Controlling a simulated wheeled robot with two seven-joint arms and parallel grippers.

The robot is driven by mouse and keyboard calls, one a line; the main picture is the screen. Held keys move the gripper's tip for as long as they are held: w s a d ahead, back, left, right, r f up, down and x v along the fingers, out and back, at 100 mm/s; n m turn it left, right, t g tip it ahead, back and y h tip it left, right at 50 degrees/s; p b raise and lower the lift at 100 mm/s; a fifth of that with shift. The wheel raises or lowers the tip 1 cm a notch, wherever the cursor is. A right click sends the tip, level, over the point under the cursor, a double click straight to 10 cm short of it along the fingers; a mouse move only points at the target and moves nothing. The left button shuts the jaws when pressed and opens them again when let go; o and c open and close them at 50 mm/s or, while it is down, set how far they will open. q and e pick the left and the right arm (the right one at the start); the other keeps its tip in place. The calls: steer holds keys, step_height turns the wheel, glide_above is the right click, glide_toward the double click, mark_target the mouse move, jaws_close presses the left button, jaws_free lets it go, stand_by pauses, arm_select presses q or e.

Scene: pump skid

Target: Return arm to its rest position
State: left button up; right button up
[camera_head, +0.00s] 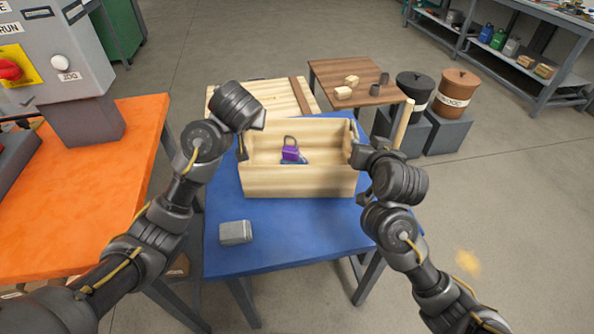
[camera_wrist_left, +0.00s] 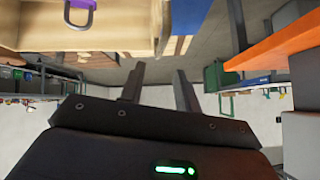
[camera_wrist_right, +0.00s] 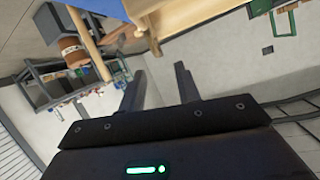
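My left gripper (camera_head: 243,148) hangs at the left end of a wooden box (camera_head: 300,184). In the left wrist view its fingers (camera_wrist_left: 159,85) are apart with nothing between them. My right gripper (camera_head: 354,140) is by the box's right end, partly hidden by its own wrist. In the right wrist view its fingers (camera_wrist_right: 159,85) are apart and empty. I cannot tell whether either gripper touches the box. A purple padlock (camera_head: 290,153) with a grey shackle sits inside the box; it also shows at the top of the left wrist view (camera_wrist_left: 80,4).
The box stands on a blue table (camera_head: 290,235), with a small grey metal case (camera_head: 235,232) near its front left. An orange bench (camera_head: 100,190) with a control cabinet (camera_head: 60,55) is at left. A brown table (camera_head: 365,95) and bins (camera_head: 458,90) stand behind. Floor at right is clear.

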steer(key=shift+s, duration=0.35)
stand_by(0.3)
